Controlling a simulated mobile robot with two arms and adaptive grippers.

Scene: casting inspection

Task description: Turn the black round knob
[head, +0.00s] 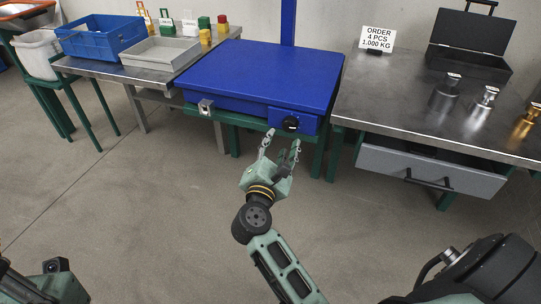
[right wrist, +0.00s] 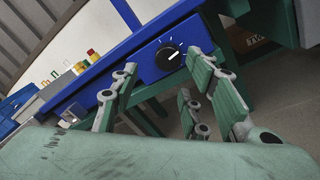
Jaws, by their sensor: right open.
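The black round knob (head: 290,124) sits on the front face of the blue bench scale (head: 262,75), near its right corner. In the right wrist view the knob (right wrist: 169,57) shows a white pointer mark, with small white ticks on the blue panel around it. My right gripper (head: 281,143) is open and empty, just in front of and below the knob, fingers pointing at it. In the right wrist view its fingers (right wrist: 165,75) spread to both sides of the knob's line, apart from it. My left gripper is not visible; only part of my left arm shows at the lower left.
A steel table (head: 425,115) at right holds an order sign (head: 377,39), an open black case (head: 468,48) and metal weights. Its grey drawer (head: 430,170) stands partly open. At left, a table carries a blue crate (head: 100,38) and a grey tray (head: 160,52). The floor in front is clear.

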